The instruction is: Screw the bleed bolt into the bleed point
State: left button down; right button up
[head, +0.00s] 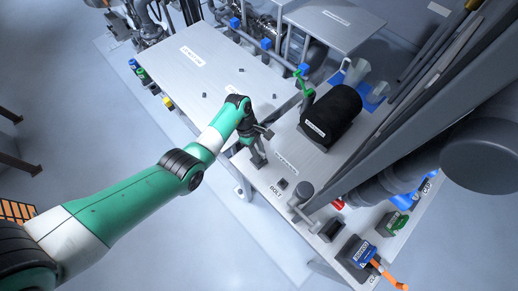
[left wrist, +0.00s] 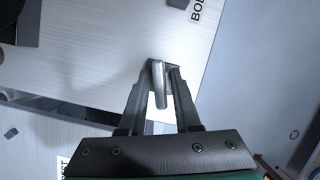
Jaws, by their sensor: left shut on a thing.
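My left gripper (head: 258,160) reaches over the grey bench in the head view, left of the black cylinder. In the left wrist view its two fingers (left wrist: 160,70) are shut on a short grey metal piece with a rounded end, which looks like the bleed bolt (left wrist: 160,90). The bolt is hard to make out in the head view. A small dark block (head: 282,184) sits on the bench by a label reading "BOLT" (head: 275,192). I cannot make out which part is the bleed point. My right gripper is not in view.
A black cylinder (head: 335,112) lies on the bench. A grey post-like fitting (head: 301,196) and a dark open box (head: 332,230) stand near its front. A blue block with an orange handle (head: 388,274) is at lower right. A pale table (head: 215,75) lies beyond a gap.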

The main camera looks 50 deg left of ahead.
pick_arm(q)
jog(key=shift+f+m+g+b, duration=0.15)
jog(key=shift+m+g+b, duration=0.35)
jog(key=shift+m+b, duration=1.05)
jog(key=shift+m, duration=0.25)
jog(key=shift+m+g+b, duration=0.3)
jog(key=shift+m+b, duration=0.2)
jog(key=shift+b, duration=0.25)
jog(key=shift+m+g+b, duration=0.5)
jog(key=shift+m+b, duration=1)
jog(key=shift+b, duration=0.25)
